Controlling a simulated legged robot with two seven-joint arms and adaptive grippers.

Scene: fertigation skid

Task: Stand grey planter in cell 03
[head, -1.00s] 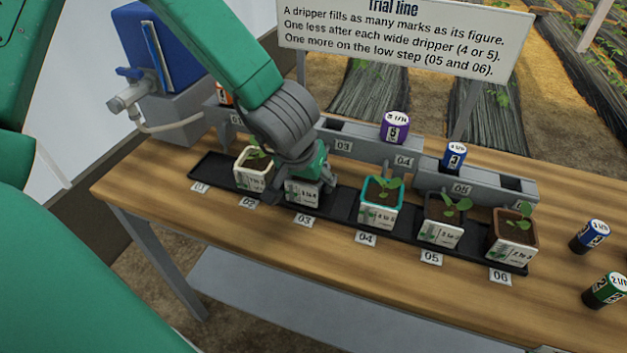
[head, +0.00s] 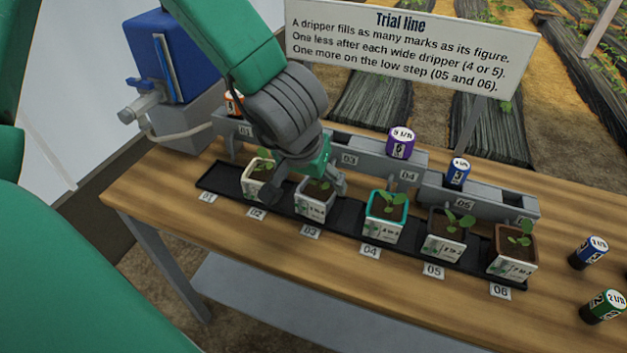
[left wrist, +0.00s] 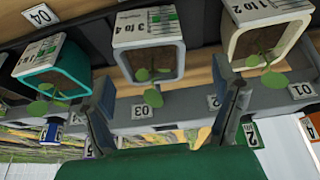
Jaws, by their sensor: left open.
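The grey planter (head: 316,205), with a small seedling and a white label, stands upright in the black tray (head: 345,216) behind tag 03 (head: 311,232). It also shows in the left wrist view (left wrist: 148,42). My left gripper (head: 308,188) is open, its fingers spread apart just above and behind the planter. In the left wrist view the gripper (left wrist: 168,98) holds nothing, and the planter lies beyond the gap between its fingers. My right gripper is not in view.
A cream planter (head: 258,186) stands at 02 and a teal one (head: 384,228) at 04, close on either side. A dark planter (head: 443,246) is at 05, a brown one (head: 512,264) at 06. Cell 01 looks empty. A grey dripper rail (head: 372,160) runs behind.

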